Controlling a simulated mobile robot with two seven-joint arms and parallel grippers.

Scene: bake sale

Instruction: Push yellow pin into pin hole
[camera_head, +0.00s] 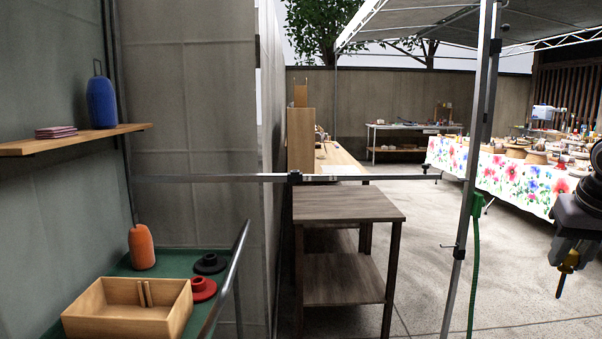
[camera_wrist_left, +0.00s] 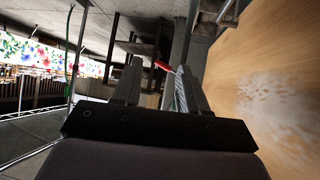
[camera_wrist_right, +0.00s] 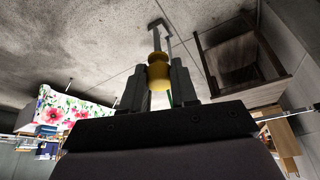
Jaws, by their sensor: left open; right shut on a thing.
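My right gripper (camera_head: 572,250) is at the right edge of the head view, pointing down and shut on the yellow pin (camera_head: 567,264). The pin hangs below the fingers, with a thin dark end pointing down. In the right wrist view, the yellow pin (camera_wrist_right: 159,76) sits between the two dark fingers of my right gripper (camera_wrist_right: 159,82). My left gripper (camera_wrist_left: 156,82) shows only in the left wrist view, open, with no held thing visible between its fingers. I cannot make out a pin hole in any view.
A canopy pole (camera_head: 470,185) stands left of my right gripper, with a green hose beside it. A brown wooden table (camera_head: 350,205) stands in the middle. A flowered-cloth table (camera_head: 500,170) is behind right. A wooden box (camera_head: 130,318) sits on green at lower left.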

